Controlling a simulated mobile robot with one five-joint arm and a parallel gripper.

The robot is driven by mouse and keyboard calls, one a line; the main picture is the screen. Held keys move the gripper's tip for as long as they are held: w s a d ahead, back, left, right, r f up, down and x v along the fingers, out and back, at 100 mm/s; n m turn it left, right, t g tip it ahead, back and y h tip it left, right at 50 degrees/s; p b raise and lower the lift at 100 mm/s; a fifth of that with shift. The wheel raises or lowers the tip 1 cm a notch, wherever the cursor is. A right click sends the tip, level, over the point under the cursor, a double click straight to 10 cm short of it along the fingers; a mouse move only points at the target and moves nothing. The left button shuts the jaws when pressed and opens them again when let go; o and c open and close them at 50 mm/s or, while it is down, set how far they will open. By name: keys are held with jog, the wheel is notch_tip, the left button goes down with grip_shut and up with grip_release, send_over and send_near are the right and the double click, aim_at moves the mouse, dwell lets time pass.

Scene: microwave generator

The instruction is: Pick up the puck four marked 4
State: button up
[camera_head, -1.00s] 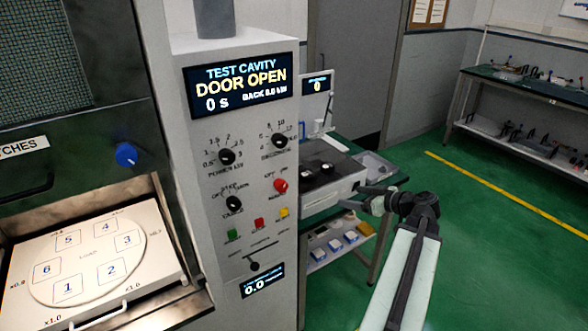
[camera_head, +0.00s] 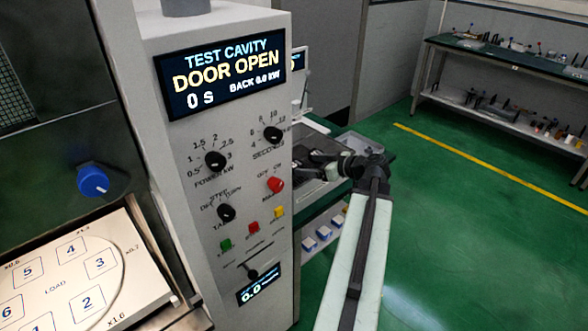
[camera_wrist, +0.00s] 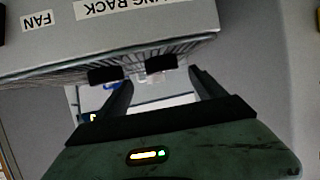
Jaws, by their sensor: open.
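No puck with a readable 4 shows in either view. In the head view a printed square marked 4 (camera_head: 70,250) lies on the white load plate (camera_head: 140,275) at lower left, with no puck on it. My gripper (camera_head: 305,163) is over the bench behind the control column, partly hidden by it. In the wrist view my gripper (camera_wrist: 160,78) is open, with nothing between its fingers. Two dark blocks (camera_wrist: 105,75) (camera_wrist: 163,62) show near the fingertips at the wire rack's edge; I cannot tell what they are.
The grey control column (camera_head: 225,165) reads DOOR OPEN and stands close left of my arm. A grey surface labelled RACK and FAN (camera_wrist: 110,35) fills the wrist view's top. Small blue and white pieces (camera_head: 323,232) lie on the lower shelf. Green floor (camera_head: 470,220) is clear at right.

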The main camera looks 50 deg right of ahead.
aim_at(298, 165)
jog(key=b+x, duration=0.1)
jog(key=x, duration=0.1)
jog(key=b+x, duration=0.1)
jog(key=x, duration=0.2)
jog(key=shift+s+a+f, duration=0.1)
jog(key=shift+a+f, duration=0.1)
jog(key=shift+f, duration=0.05)
jog(key=shift+r, duration=0.1)
jog(key=shift+c, duration=0.3)
jog(key=c, duration=1.4)
jog(key=shift+c, duration=0.2)
jog(key=shift+r, duration=0.1)
notch_tip(298, 165, up, 10)
jog(key=p, duration=0.9)
jog(key=shift+p, duration=0.4)
